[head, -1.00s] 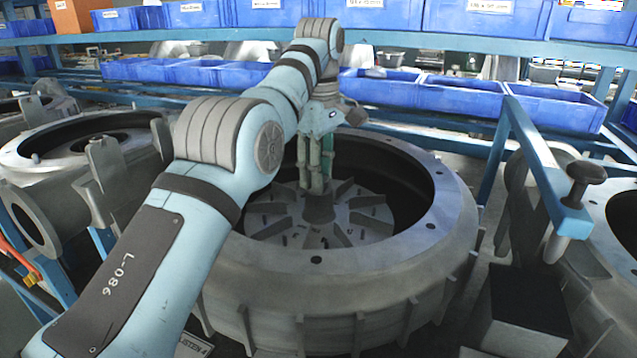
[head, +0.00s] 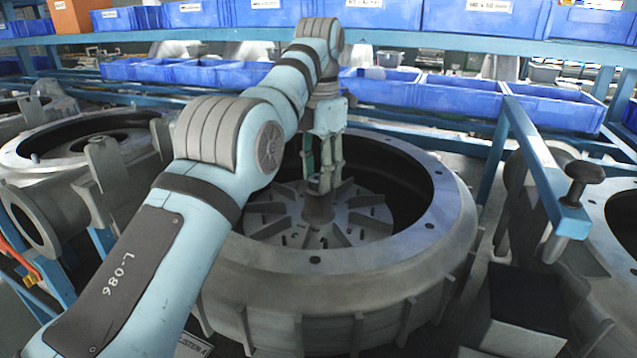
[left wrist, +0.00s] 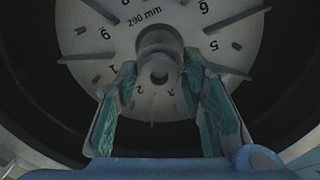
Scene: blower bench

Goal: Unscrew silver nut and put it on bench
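The blower housing (head: 390,258) is a large grey ring with a bladed impeller (head: 359,222) inside. A grey hub (head: 318,208) rises at the impeller's middle. My left gripper (head: 326,190) points down over this hub. In the left wrist view, my left gripper (left wrist: 160,76) has one green-padded finger on each side of a round grey piece (left wrist: 159,45) at the hub's centre. The fingertips are close against its sides; contact is unclear. I cannot clearly tell the silver nut apart from the hub top. My right gripper is not in view.
More blower housings stand at the left (head: 75,142) and right edge. A blue frame with a dark knob (head: 586,172) stands at the right. Blue bins (head: 460,97) line the shelves behind. A dark-topped block (head: 530,297) is at the lower right.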

